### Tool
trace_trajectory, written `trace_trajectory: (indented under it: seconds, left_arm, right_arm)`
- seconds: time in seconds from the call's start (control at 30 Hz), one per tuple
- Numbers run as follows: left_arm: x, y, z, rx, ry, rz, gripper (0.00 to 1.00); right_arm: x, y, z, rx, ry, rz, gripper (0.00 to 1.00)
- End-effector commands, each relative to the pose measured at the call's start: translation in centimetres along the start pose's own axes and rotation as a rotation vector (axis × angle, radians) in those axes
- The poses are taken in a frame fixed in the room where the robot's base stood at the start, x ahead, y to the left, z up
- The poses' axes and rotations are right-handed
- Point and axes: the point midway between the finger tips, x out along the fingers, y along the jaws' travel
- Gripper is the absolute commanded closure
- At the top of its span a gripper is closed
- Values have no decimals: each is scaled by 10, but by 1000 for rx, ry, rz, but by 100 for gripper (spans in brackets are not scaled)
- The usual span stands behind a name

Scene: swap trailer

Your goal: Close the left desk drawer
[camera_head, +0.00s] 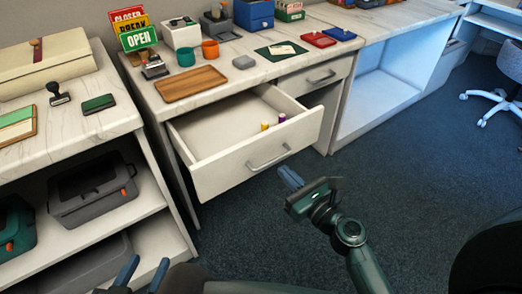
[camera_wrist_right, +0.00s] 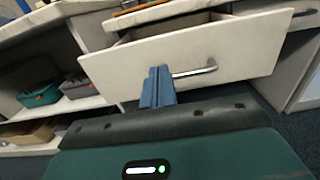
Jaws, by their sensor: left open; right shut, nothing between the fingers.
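The left desk drawer (camera_head: 230,168) is pulled well out from under the marble-topped desk. It is white, with a metal bar handle (camera_head: 268,158). A yellow and a purple small item lie inside near its front. In the right wrist view the drawer front (camera_wrist_right: 225,45) fills the upper middle, with its handle (camera_wrist_right: 198,72) beside my fingertips. My right gripper (camera_head: 290,177) is shut and empty, just in front of and below the handle's right end; I cannot tell if it touches the front. My left gripper (camera_head: 144,274) is open and empty at the bottom, low and away from the drawer.
The smaller right drawer (camera_head: 318,78) is shut. A wooden tray (camera_head: 190,84), cups and boxes stand on the desktop. A shelf unit (camera_head: 150,210) with dark toolboxes is at left. Blue carpet (camera_head: 400,185) is clear at right.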

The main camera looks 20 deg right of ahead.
Motion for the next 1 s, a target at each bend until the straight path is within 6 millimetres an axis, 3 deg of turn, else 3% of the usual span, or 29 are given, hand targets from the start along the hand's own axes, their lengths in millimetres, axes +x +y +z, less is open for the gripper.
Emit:
trace_trajectory:
  seconds: [0.2, 0.43, 0.63, 1.0]
  left_arm:
    - [-2, -1, -4, -10, 5, -5, 56]
    - [-2, -1, -2, -9, 4, -4, 56]
    - [-1, -1, 0, -5, -2, -4, 56]
    - [-1, 0, 0, -5, -1, -1, 56]
  right_arm:
    - [50, 0, 1, -1, -2, 1, 100]
    - [87, 0, 0, -2, -1, 1, 100]
    - [100, 1, 0, -3, 1, 1, 100]
    - [101, 1, 0, -3, 1, 1, 100]
